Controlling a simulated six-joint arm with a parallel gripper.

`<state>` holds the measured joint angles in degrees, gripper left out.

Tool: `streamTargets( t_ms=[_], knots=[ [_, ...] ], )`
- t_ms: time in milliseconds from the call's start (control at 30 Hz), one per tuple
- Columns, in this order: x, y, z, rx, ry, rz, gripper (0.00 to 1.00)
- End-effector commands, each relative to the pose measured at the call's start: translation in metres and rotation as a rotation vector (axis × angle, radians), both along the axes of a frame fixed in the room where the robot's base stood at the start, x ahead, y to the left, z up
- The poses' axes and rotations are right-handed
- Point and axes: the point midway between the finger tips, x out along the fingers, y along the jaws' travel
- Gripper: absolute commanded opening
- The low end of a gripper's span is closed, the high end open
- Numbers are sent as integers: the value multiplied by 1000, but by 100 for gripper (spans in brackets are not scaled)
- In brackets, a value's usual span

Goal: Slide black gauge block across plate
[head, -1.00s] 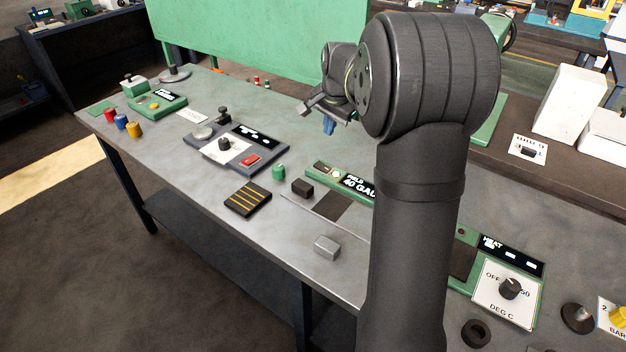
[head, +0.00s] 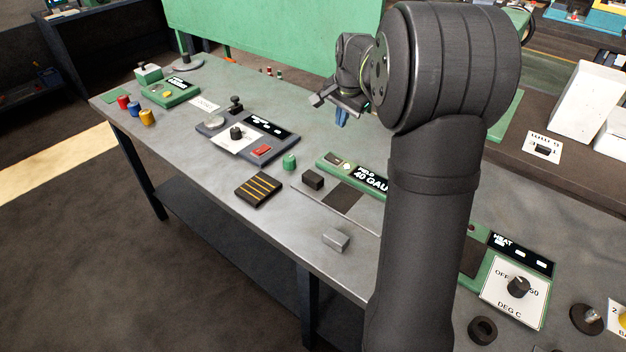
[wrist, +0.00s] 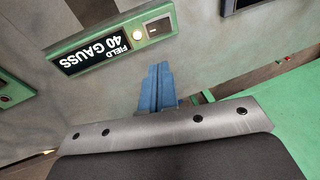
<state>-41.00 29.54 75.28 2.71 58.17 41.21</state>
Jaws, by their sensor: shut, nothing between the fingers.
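The black gauge block (head: 313,179) is a small dark block in the head view. It sits on the thin grey plate (head: 304,194) in front of the green FIELD 40 GAUSS panel (head: 338,163), beside a dark square patch (head: 343,199) on the plate. My gripper (head: 342,117) has blue fingers and hangs above the bench, beyond the block and apart from it. In the wrist view the blue fingers (wrist: 157,88) are together and empty, with the green panel (wrist: 115,43) ahead to the left. I cannot make out the block in the wrist view.
A grey block (head: 336,239) lies near the bench's front edge. A black pad with yellow stripes (head: 258,189) and a green cylinder (head: 289,162) stand left of the plate. My arm hides part of the bench on the right.

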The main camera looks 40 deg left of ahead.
Motion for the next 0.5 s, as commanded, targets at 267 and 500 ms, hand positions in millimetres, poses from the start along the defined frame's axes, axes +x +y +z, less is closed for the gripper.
streamTargets(
  t_ms=[267, 500],
  knots=[
    [-1, 4, -2, -11, -2, 35, 0],
    [-19, 40, -21, -129, -23, 449, 0]
  ],
)
